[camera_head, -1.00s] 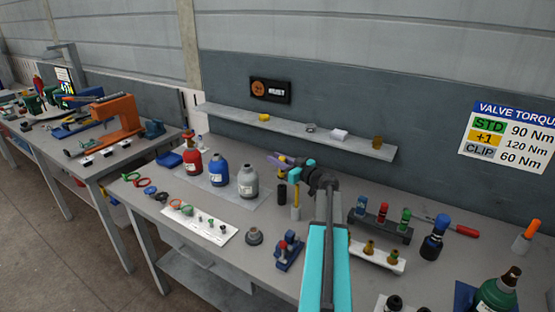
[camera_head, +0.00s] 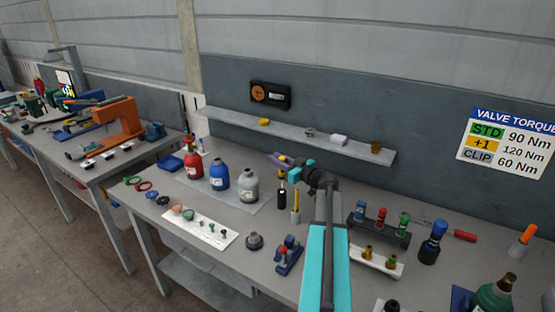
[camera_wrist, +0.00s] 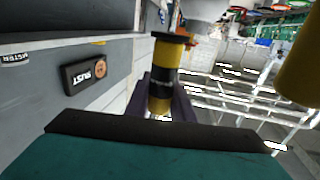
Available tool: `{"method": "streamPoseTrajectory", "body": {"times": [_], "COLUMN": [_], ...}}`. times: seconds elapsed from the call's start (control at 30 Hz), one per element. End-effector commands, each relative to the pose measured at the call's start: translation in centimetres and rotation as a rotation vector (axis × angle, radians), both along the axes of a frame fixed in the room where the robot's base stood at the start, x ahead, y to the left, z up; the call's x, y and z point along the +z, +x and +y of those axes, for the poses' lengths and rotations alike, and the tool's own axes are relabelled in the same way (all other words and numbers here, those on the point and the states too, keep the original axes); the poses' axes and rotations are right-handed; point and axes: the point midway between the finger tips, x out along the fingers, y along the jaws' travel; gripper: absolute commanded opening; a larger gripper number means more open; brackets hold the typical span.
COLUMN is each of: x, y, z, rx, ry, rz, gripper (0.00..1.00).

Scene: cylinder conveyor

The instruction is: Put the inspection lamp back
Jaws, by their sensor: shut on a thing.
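The inspection lamp appears to be the yellow cylinder with a black band and black rim (camera_wrist: 164,75) in the wrist view. My gripper (camera_wrist: 166,100) is shut on it, with a dark finger on each side. In the head view my gripper (camera_head: 276,160) is above the back of the bench, below the wall shelf, pointing left. A little yellow shows just under its fingers; most of the lamp is hard to make out there. A black cylinder (camera_head: 282,196) shows below the gripper, beside a yellow rod in a white holder (camera_head: 295,216). I cannot tell whether the black cylinder touches the lamp.
Red (camera_head: 193,167), blue (camera_head: 219,178) and grey (camera_head: 248,187) bottles stand left of my gripper. The shelf (camera_head: 290,133) holds several small items. A rack of small cylinders (camera_head: 382,233) stands to the right. A large blurred yellow shape (camera_wrist: 301,70) is close in the wrist view.

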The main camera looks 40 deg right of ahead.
Motion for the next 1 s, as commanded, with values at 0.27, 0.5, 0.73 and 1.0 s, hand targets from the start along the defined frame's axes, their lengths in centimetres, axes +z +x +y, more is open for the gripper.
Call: {"method": "streamPoseTrajectory", "body": {"times": [0.27, 0.5, 0.73, 1.0], "x": [0.9, 1.4, 1.9, 1.9], "y": [0.0, 0.0, 0.0, 0.0], "z": [0.0, 0.0, 0.0, 0.0], "rx": [0.000, 0.000, 0.000, 0.000], "ry": [0.000, 0.000, 0.000, 0.000], "rz": [-0.001, 0.000, 0.000, 0.000], "gripper": [0.00, 0.00, 0.00, 0.00]}}
